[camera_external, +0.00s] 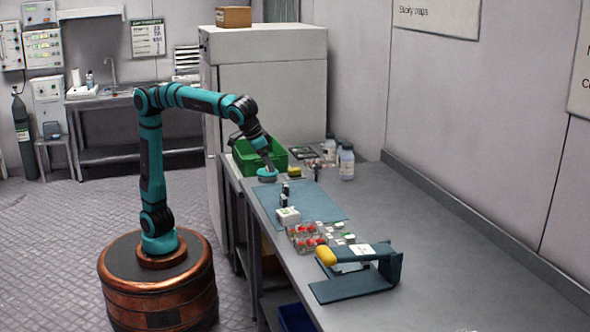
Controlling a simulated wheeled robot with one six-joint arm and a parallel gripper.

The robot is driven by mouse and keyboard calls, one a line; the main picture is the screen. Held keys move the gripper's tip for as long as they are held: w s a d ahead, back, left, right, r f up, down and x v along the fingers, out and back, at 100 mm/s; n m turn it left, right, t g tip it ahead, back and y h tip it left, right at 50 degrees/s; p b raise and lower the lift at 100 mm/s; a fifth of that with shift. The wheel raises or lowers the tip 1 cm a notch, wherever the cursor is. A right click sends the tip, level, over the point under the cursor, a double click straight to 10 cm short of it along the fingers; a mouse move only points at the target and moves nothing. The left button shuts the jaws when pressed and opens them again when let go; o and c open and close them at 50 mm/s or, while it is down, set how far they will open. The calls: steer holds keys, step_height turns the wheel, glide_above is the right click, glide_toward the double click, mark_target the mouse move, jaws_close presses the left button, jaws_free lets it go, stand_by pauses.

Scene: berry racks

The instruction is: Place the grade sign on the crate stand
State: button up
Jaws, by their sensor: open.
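My gripper (284,194) hangs at the end of the arm, over the blue mat on the bench. Its two dark fingers are apart, and I see nothing held between them. Just below and in front of it is a small white block (288,216) with a green mark; I cannot tell whether this is the grade sign, or whether the fingers touch it. A dark blue-green stand (352,288) is at the near right of the bench. A white card (363,250) with small dark marks lies on its upper bar, and a yellow rounded piece (326,257) is at the bar's left end.
Clear trays of red berries (305,238) and several small white boxes (340,232) lie between the mat (325,205) and the stand. A green crate (258,157) and white bottles (346,162) are farther back. The bench's right side (420,220) is clear.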

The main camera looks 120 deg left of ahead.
glide_toward(283, 197)
steer(key=x, duration=0.4)
steer(key=shift+w+f, duration=0.3)
steer(key=shift+f, duration=0.05)
steer(key=shift+a+x, duration=0.15)
steer(key=shift+x, duration=1.25)
steer(key=shift+a+x, duration=0.1)
steer(key=shift+x, duration=1.25)
steer(key=shift+s, duration=0.25)
steer(key=c, duration=1.1)
step_height(283, 197, up, 10)
steer(key=shift+r, duration=0.1)
